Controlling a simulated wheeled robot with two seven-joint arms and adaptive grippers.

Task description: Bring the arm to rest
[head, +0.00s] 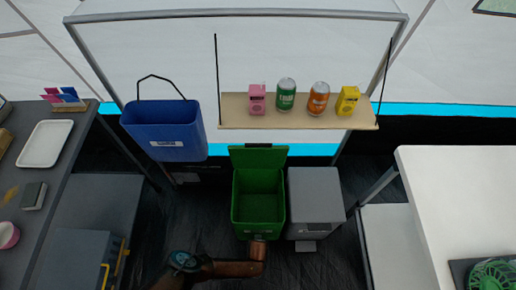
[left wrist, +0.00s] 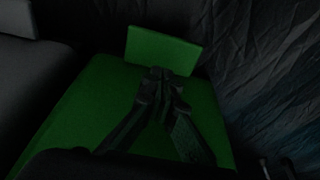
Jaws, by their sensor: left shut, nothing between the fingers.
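My left arm (head: 225,268) comes in at the bottom of the head view, its end just in front of the green bin (head: 236,207). The fingers do not show in the head view. In the left wrist view my left gripper (left wrist: 160,73) is shut and empty, in front of a green face of the bin (left wrist: 85,115). A small green panel (left wrist: 165,47) is just beyond the fingertips; I cannot tell whether they touch it. The bin's lid (head: 258,157) stands open. My right gripper is not in view.
A grey bin (head: 315,195) stands right beside the green one. A blue bin (head: 165,130) is at the left. Counters stand left (head: 75,175) and right (head: 450,200). Dark floor (head: 335,265) shows between them.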

